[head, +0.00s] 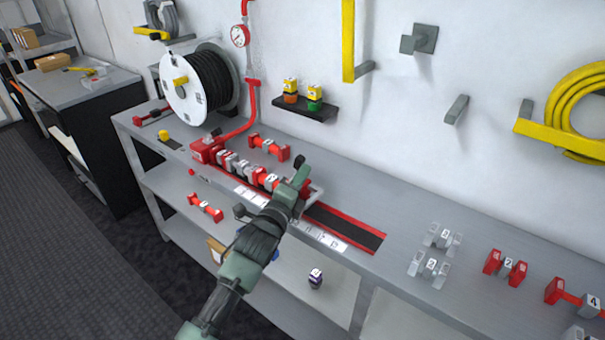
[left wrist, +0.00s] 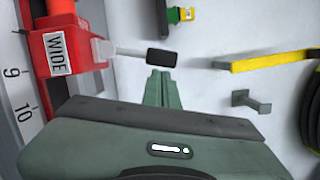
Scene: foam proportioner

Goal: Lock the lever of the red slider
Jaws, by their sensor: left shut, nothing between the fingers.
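The red slider (left wrist: 55,35) with a "WIDE" label sits on the rail in the left wrist view, beside the 9 and 10 marks of the scale (left wrist: 20,95). Its lever (left wrist: 130,51) has a pale shaft and a black grip (left wrist: 161,58), and sticks out from the slider toward the wall side. My left gripper (left wrist: 161,80) is shut and empty, its fingertips just beside the black grip; I cannot tell whether they touch. In the head view my left gripper (head: 303,174) is over the rail (head: 345,228) and hides much of the slider and lever. My right gripper is not in view.
A row of red and grey blocks (head: 236,165) fills the rail left of my gripper. A red part (head: 268,147) lies behind it. A hose reel (head: 195,82) and a black shelf (head: 304,107) stand behind. Several loose numbered parts (head: 505,266) lie at right.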

